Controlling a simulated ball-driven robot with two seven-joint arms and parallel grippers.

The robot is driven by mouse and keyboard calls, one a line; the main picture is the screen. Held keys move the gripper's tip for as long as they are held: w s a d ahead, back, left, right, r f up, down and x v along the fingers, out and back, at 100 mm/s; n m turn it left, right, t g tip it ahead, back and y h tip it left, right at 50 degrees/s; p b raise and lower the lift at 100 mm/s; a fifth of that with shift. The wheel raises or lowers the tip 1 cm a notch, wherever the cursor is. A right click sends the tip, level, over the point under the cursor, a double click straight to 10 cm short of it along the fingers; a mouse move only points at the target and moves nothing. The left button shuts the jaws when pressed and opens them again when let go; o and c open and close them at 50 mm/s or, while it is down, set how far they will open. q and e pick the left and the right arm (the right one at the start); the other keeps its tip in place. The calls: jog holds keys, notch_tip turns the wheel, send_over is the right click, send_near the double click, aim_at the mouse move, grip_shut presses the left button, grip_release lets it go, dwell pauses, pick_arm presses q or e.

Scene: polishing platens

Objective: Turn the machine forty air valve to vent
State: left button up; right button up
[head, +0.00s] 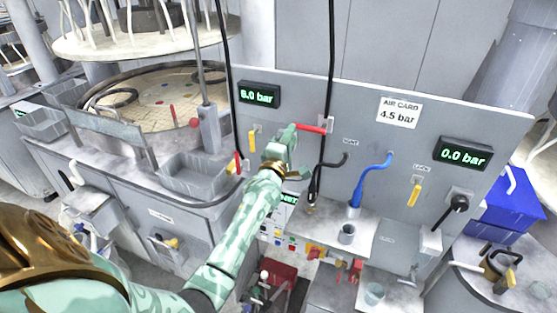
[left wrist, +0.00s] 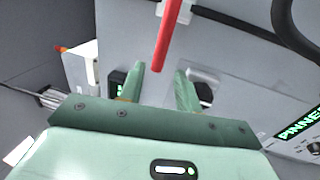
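A red valve handle (head: 312,129) sticks out sideways from a white mount on the upright grey panel (head: 300,108). In the left wrist view the red handle (left wrist: 168,35) hangs down, its free end in line with the gap between my fingertips. My left gripper (head: 289,138) is at the handle's left end; its fingers (left wrist: 160,78) are parted, with a gap on both sides of the handle. I cannot tell whether they touch it. My right gripper is out of view.
The panel has a 6.0 bar display (head: 259,94), a 0.0 bar display (head: 466,153), an air card reading 4.5 bar (head: 399,110) and a yellow lever (head: 415,193). A black hose (head: 331,60) hangs just right of the handle. A blue hose (head: 370,178) runs lower right.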

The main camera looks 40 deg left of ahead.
pick_arm(q)
jog(key=b+v, duration=0.1)
jog(key=v, duration=1)
jog(key=shift+s, duration=0.15)
jog(key=s+d+f+m+g+h+b, duration=0.25)
jog(key=f+m, duration=0.25)
jog(key=f, duration=0.9)
jog(key=s+d+f+m+g+h+b, duration=0.15)
jog(key=s+d+f+m+g, duration=0.35)
jog(key=f, duration=0.9)
jog(key=s+d+f+m+g+h+b, duration=0.1)
jog(key=d+f+m+g+b, duration=0.15)
jog(key=f+m, duration=0.75)
jog(key=s+f+m+g+b, duration=0.4)
jog(key=s+f+g+b, duration=0.4)
jog(key=s+f, duration=2.8)
jog(key=s+b, duration=0.1)
jog(key=b, duration=0.6)
jog(key=shift+s+f+m+g, duration=0.25)
jog(key=shift+f+m+g, duration=0.05)
jog(key=shift+m+g, duration=0.1)
